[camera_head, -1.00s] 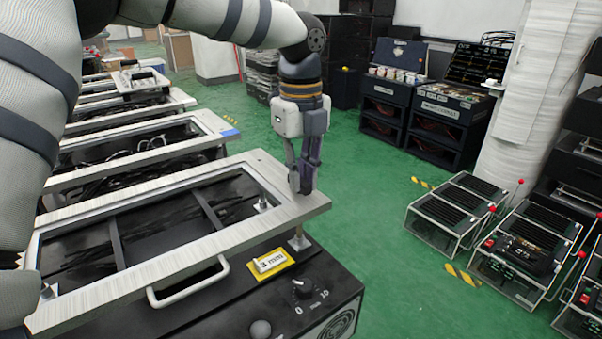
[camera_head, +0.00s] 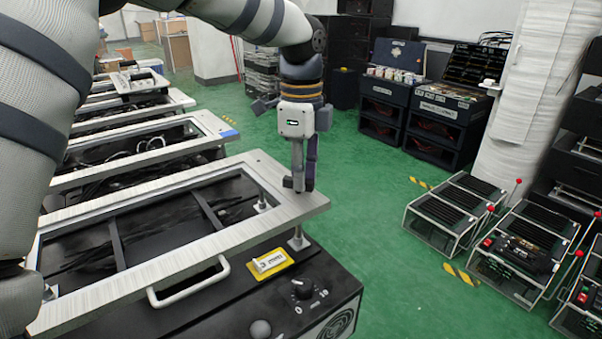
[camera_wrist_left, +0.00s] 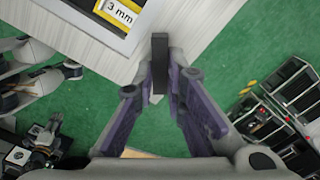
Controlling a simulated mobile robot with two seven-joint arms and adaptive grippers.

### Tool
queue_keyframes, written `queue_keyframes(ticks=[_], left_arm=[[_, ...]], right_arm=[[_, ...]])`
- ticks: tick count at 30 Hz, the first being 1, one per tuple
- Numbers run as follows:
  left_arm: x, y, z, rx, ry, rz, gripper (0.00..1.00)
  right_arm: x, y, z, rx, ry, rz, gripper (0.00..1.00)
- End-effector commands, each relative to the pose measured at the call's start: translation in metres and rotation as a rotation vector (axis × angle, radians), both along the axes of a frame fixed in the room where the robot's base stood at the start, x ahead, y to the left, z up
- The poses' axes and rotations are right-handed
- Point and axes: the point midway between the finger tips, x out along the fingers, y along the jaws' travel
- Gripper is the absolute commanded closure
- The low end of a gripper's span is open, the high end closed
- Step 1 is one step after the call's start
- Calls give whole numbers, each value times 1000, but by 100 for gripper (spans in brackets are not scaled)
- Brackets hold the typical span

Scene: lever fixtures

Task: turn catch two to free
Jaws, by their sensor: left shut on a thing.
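The catch (camera_wrist_left: 159,62) is a narrow dark bar at the corner of a pale metal frame (camera_head: 313,204). In the left wrist view it stands between my fingertips, its far end sticking out beyond them. My left gripper (camera_head: 299,182) points down at the frame's right corner; it also shows in the left wrist view (camera_wrist_left: 159,82), shut on the catch. In the head view the fingers largely hide the catch. I see no number on it. My right gripper does not show in the head view.
A black cabinet under the frame bears a yellow "3 mm" label (camera_head: 270,262), a dial (camera_head: 302,288) and a handle (camera_head: 189,283). More frames (camera_head: 150,147) stand behind. Racks with red-knobbed levers (camera_head: 520,244) stand at right. Green floor (camera_head: 370,215) between is clear.

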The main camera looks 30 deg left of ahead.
Motion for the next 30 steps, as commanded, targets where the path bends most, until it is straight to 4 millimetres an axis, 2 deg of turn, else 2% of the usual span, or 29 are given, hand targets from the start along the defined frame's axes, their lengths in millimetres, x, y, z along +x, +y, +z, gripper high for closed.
queue_keyframes(ticks=[18,30], left_arm=[[3,2,0,1,-2,579,100],[4,3,0,0,-1,857,100]], right_arm=[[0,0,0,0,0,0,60],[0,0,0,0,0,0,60]])
